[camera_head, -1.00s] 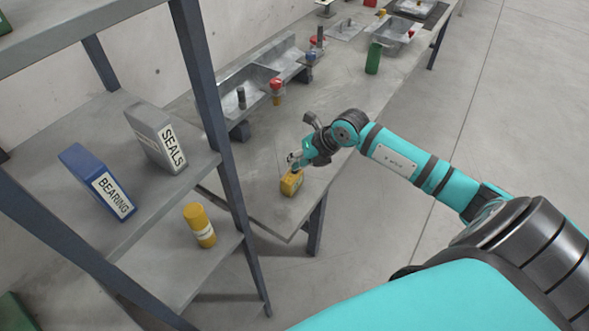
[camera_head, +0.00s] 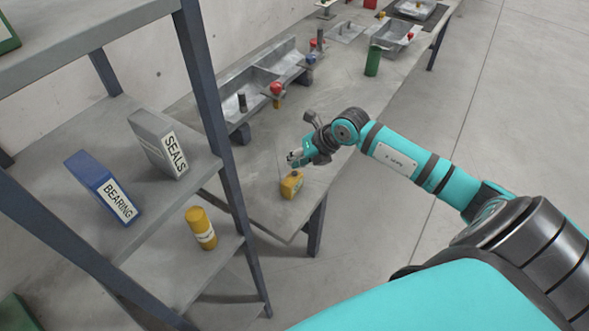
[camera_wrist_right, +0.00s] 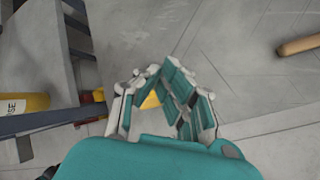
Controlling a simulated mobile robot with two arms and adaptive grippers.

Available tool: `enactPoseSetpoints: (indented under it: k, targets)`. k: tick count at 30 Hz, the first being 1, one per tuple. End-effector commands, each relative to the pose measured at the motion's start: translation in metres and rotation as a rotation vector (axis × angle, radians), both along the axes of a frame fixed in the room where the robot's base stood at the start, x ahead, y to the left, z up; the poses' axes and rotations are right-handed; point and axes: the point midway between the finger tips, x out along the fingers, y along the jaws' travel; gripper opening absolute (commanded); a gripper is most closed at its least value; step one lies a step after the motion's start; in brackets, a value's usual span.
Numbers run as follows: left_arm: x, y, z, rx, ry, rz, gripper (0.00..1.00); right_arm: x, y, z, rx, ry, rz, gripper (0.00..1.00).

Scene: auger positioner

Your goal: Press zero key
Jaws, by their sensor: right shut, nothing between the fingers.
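A small yellow box-like device (camera_head: 291,185) with a dark top sits near the front corner of the grey bench (camera_head: 262,208) in the head view. No separate zero key can be made out on it. My right gripper (camera_head: 293,159) is shut and empty, just above and behind the device, with a small gap between them. In the right wrist view its fingers (camera_wrist_right: 157,72) converge, and a yellow patch (camera_wrist_right: 150,101) shows through the gap between them, probably part of the device. My left gripper is not in view.
A shelf rack at left holds a blue BEARING box (camera_head: 102,188), a grey SEALS box (camera_head: 157,145) and a yellow cylinder (camera_head: 201,229). Grey metal trays (camera_head: 262,78), a red knob (camera_head: 275,89) and a green cylinder (camera_head: 373,60) stand farther back on the bench.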

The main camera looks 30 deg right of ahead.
Motion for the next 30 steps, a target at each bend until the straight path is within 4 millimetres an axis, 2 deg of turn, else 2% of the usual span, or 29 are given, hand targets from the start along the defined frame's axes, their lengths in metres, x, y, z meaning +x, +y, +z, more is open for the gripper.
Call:
enactPoseSetpoints:
  k: [11,30]
  targets:
    - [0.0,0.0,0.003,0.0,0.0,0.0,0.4,0.0,0.0,0.004,0.0,-0.001,0.0,0.0]
    - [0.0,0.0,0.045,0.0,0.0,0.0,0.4,0.0,0.0,0.062,-0.001,0.0,0.001,0.0]
